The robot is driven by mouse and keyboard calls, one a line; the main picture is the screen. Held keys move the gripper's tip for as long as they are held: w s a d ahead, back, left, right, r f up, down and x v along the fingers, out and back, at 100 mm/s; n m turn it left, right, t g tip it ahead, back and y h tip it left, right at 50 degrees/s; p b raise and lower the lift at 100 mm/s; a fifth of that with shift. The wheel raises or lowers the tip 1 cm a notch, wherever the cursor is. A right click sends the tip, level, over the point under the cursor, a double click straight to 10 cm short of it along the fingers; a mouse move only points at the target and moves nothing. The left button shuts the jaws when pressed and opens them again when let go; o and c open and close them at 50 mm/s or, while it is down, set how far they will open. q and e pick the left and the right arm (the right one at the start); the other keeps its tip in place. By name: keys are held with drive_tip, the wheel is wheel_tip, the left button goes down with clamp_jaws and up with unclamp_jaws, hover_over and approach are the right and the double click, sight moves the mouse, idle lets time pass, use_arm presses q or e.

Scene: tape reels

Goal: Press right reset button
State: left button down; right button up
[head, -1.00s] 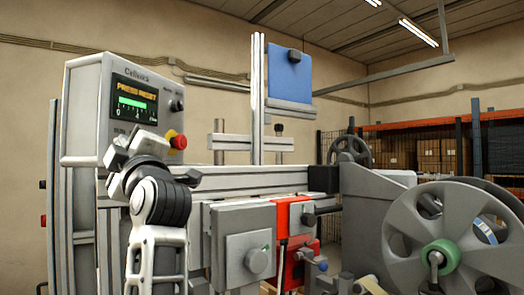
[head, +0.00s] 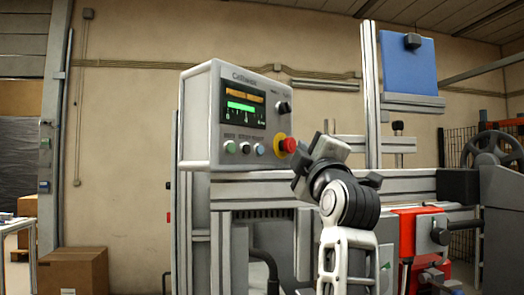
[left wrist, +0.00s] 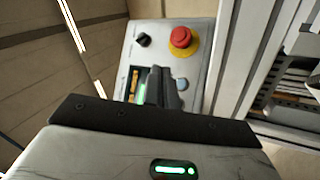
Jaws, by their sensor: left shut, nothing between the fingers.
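The grey control box (head: 195,115) stands left of centre in the head view, with a lit screen (head: 245,107). My left gripper (head: 325,150) shows right of the box. In the left wrist view its shut, empty fingers (left wrist: 163,78) cover part of the panel; the blue button (left wrist: 182,84) shows beside them. Contact cannot be told. My right gripper is out of view.
A black knob (head: 283,107) sits above the red button, also seen in the left wrist view (left wrist: 143,40). A metal rail (head: 405,185) runs right of the box, below a blue panel (head: 408,65). A cardboard box (head: 72,272) stands on the floor at left.

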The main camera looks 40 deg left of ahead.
use_arm(q)
drive_tip(key=a, duration=0.8)
drive_tip(key=shift+w, duration=0.2)
drive_tip(key=shift+a, duration=0.1)
idle(1.7)
drive_tip(key=shift+a, duration=0.3)
drive_tip(key=shift+a, duration=0.35)
idle(0.6)
idle(0.4)
drive_tip(key=shift+d, duration=0.8)
drive_tip(key=d, duration=0.5)
drive_tip(key=shift+s, duration=0.15)
